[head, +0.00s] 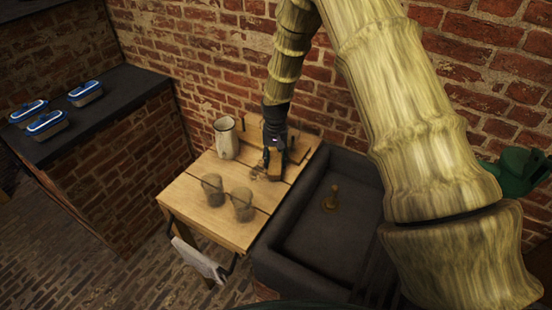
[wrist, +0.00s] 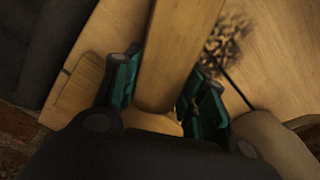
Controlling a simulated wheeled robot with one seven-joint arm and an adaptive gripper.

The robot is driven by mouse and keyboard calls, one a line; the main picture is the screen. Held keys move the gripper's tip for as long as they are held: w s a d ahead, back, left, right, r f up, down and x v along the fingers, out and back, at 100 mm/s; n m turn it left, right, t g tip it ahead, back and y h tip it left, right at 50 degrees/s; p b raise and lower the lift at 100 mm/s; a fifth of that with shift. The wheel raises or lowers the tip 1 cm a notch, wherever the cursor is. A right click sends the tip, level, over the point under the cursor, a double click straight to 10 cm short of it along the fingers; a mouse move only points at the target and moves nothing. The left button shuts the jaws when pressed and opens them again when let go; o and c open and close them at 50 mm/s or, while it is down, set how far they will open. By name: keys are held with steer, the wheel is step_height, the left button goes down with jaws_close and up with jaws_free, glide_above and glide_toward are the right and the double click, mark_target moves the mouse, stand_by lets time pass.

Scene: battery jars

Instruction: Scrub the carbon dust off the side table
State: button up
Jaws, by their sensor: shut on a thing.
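The wooden side table (head: 235,228) stands against the brick wall. My gripper (head: 273,158) is over its back right part, pointing down. In the wrist view the teal fingers (wrist: 160,95) are closed on a pale wooden brush (wrist: 180,50), whose handle runs up the picture. Its bristles are hidden, so I cannot tell whether they touch the table. A dark, speckled patch of carbon dust (wrist: 229,36) lies on the tabletop just right of the brush; it also shows faintly in the head view (head: 257,172), left of my gripper.
A cream jug (head: 226,139) stands left of my gripper. A dark stone sink (head: 300,239) adjoins on the right. A towel (head: 200,262) hangs in front. Blue-lidded boxes (head: 85,93) are on the left counter.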

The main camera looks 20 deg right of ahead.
mark_target(265, 174)
steer(key=shift+w+r, duration=0.4)
steer(key=shift+w, duration=0.4)
steer(key=shift+s+a+f+p, duration=0.3)
steer(key=shift+a+f+p, duration=0.15)
steer(key=shift+a, duration=0.35)
steer(key=shift+s+a+f, duration=0.15)
steer(key=shift+s+a, duration=0.65)
steer(key=shift+a, duration=0.05)
steer(key=shift+s+a+f, duration=0.15)
steer(key=shift+s+a, duration=0.65)
steer(key=shift+a, duration=0.05)
